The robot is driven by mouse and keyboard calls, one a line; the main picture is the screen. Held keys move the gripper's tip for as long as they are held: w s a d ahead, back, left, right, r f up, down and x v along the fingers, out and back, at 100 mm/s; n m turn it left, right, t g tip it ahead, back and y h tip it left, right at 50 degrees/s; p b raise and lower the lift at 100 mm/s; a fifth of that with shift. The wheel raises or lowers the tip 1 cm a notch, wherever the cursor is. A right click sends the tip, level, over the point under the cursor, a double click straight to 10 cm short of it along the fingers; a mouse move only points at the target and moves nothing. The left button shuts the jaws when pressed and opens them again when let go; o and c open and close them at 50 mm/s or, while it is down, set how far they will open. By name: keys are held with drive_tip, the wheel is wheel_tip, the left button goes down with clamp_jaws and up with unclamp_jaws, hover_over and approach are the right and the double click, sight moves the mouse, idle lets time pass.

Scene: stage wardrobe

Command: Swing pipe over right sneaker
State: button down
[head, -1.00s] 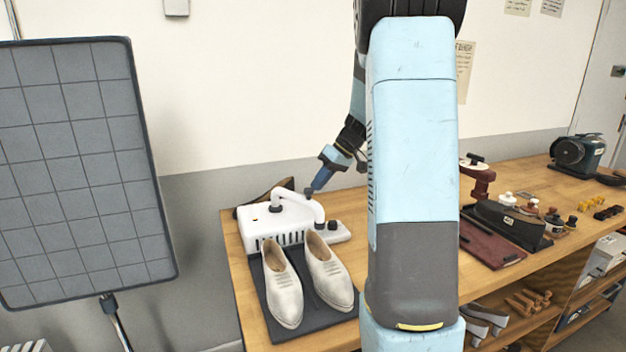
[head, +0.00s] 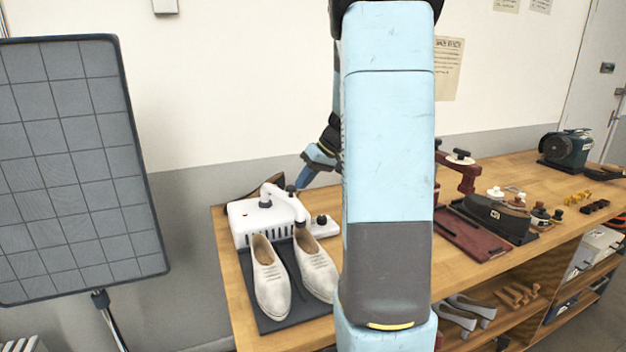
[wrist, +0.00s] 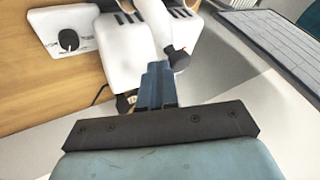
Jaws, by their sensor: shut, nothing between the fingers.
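A white machine (head: 240,224) on the bench carries a bent white pipe (head: 284,201). The pipe rises from a dark pivot and slants right and forward; its end appears just above the heel opening of the right sneaker (head: 317,268). The pale left sneaker (head: 268,280) stands beside it, both on a dark mat (head: 278,322). My gripper (head: 297,188) is shut and empty behind the pipe, close to a small dark knob (head: 290,188). In the wrist view, my fingertips (wrist: 158,74) are beside a black knob (wrist: 178,60); contact is unclear. My arm hides the right sneaker's right edge.
A second dark knob (head: 321,219) sits on the machine's right plate. A grey gridded panel (head: 75,170) stands left of the bench. A dark shoe (head: 497,217), small bottles and a red stand (head: 462,172) are to the right.

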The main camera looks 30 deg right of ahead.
drive_tip(key=s+d+r, duration=0.3)
drive_tip(key=d+r, duration=0.5)
drive_tip(key=shift+s+d+r, duration=0.2)
drive_tip(key=shift+r, duration=0.15)
